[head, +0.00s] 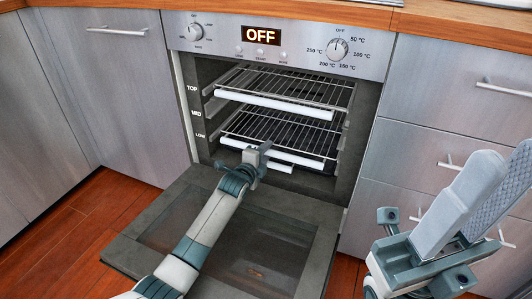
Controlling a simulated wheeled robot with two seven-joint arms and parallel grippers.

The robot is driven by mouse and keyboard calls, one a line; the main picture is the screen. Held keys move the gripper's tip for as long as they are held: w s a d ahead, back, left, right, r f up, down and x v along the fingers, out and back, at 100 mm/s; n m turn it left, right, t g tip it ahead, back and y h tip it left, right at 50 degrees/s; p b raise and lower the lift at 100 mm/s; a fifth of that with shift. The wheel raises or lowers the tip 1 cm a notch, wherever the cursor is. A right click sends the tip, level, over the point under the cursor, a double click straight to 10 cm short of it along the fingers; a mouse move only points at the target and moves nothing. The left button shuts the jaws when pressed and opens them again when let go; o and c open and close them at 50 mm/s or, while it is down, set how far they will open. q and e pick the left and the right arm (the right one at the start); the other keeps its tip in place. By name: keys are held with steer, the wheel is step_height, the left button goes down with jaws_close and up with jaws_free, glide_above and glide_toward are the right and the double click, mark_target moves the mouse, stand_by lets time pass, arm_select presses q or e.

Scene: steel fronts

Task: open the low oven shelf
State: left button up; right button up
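The oven (188,75) is open, with its door (290,208) folded down in front. Its shelves slide at heights marked TOP, MID and LOW. An upper wire shelf (290,85) has a white front bar. Below it, another white bar (305,160) runs across, and a lower bar (280,167) shows just under it, partly hidden by my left gripper. My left gripper (262,152) is at these lower bars, above the door; whether its fingers hold a bar is unclear. My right gripper (495,165) is open and empty at the right, away from the oven.
The control panel (285,40) reads OFF, with a knob at each side. Steel drawers (420,155) with bar handles stand right of the oven, behind my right gripper. A steel cupboard (110,80) stands left. Wooden floor (75,230) is clear at the lower left.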

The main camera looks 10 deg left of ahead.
arm_select(q)
jaws_close()
steer(key=shift+s, duration=0.15)
